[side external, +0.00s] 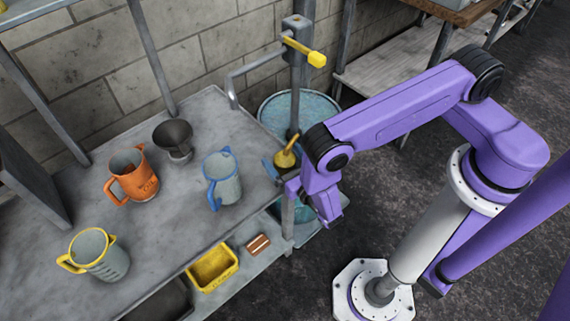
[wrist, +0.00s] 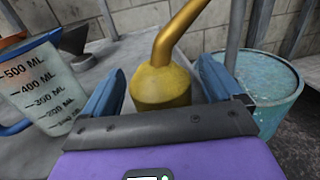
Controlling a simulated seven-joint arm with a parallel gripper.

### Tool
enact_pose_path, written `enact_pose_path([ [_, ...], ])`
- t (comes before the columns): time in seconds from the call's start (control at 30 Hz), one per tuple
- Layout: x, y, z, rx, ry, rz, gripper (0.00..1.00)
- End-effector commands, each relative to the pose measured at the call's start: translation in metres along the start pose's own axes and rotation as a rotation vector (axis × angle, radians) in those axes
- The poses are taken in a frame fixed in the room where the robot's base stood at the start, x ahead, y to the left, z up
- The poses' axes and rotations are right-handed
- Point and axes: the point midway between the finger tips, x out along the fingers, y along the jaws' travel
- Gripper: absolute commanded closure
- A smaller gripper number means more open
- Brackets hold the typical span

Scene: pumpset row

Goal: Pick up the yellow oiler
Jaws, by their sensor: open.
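The yellow oiler (side external: 285,158) stands near the right end of the grey workbench in the side view, beside my purple gripper and partly hidden by it. In the wrist view the oiler (wrist: 161,86) has a rounded yellow body and a bent brass-coloured spout rising to the upper right. My gripper (wrist: 160,85) is open, with one blue finger to the left of the oiler and one to the right. The oiler's body shows between the fingers, and I cannot tell whether either finger touches it. The oiler's base is hidden behind the gripper's dark front plate.
A clear measuring jug with blue trim (side external: 222,180) stands left of the oiler. An orange jug (side external: 132,176), a dark funnel (side external: 174,138) and a yellow-trimmed jug (side external: 98,256) stand further left. A blue water-filled barrel (side external: 270,110) and a post with a yellow-handled lever (side external: 305,50) are behind.

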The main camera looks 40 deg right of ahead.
Motion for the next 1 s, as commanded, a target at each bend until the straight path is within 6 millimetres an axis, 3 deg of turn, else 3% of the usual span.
enact_pose_path([
  [0.1, 0.0114, -0.0003, 0.0003, 0.002, -0.001, -0.002, 0.08],
  [0.37, 0.0139, 0.0005, 0.0003, 0.000, 0.000, 0.002, 0.08],
  [0.4, 0.0139, 0.0005, 0.0003, 0.000, 0.000, 0.001, 0.14],
  [0.6, 0.0137, 0.0005, 0.0002, 0.000, 0.000, 0.001, 0.75],
  [1.0, 0.0137, 0.0011, 0.0054, 0.001, -0.001, 0.001, 0.75],
])
